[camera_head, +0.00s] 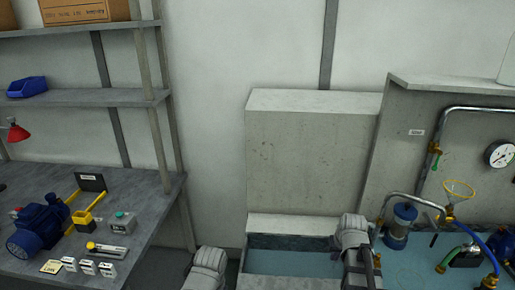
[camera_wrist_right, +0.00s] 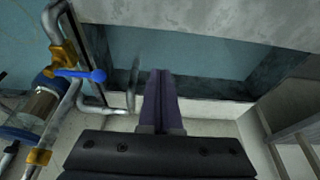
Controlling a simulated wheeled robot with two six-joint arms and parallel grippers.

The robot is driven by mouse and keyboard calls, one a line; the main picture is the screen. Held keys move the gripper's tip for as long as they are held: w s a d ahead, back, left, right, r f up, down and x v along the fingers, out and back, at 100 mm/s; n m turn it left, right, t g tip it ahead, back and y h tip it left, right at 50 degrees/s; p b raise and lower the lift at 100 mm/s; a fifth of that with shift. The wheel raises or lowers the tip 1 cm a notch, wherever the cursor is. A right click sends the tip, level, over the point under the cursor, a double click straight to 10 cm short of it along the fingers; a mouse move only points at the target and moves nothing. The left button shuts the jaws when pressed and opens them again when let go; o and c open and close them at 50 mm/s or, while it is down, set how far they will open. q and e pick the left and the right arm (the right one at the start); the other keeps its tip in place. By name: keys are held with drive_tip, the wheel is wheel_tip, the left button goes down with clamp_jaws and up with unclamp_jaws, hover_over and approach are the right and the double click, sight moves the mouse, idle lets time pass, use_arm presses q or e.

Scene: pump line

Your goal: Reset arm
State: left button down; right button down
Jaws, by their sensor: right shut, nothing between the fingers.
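My right gripper (camera_wrist_right: 160,85) is shut and empty in the wrist view, its two dark fingers lying together. It is over the blue-floored basin (camera_head: 290,263), which also shows in the wrist view (camera_wrist_right: 185,55). In the head view my right arm's grey wrist part stands at the bottom, right of centre, at the basin's near side. A grey part of my left arm shows at the bottom, left of centre; the left gripper itself is out of view.
Close to the right arm are a glass-bodied filter (camera_head: 399,226), bent metal pipe (camera_head: 415,200) and a valve with a blue handle (camera_wrist_right: 98,75). A gauge (camera_head: 499,154) is far right. On the left, a workbench (camera_head: 150,210) holds a blue pump (camera_head: 38,228) and small parts.

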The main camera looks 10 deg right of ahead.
drive_tip(key=s+a+n+g, duration=0.1)
drive_tip(key=s+a, duration=0.3)
drive_tip(key=a, duration=0.5)
drive_tip(key=s+a+n+g, duration=0.1)
drive_tip(key=s+a+n, duration=0.2)
drive_tip(key=a, duration=0.7)
drive_tip(key=s+a+f+n+g, duration=0.1)
drive_tip(key=s+a, duration=0.4)
drive_tip(key=a, duration=0.5)
drive_tip(key=shift+s+n+g+h, duration=0.35)
drive_tip(key=shift+n+g, duration=0.25)
drive_tip(key=shift+n, duration=0.1)
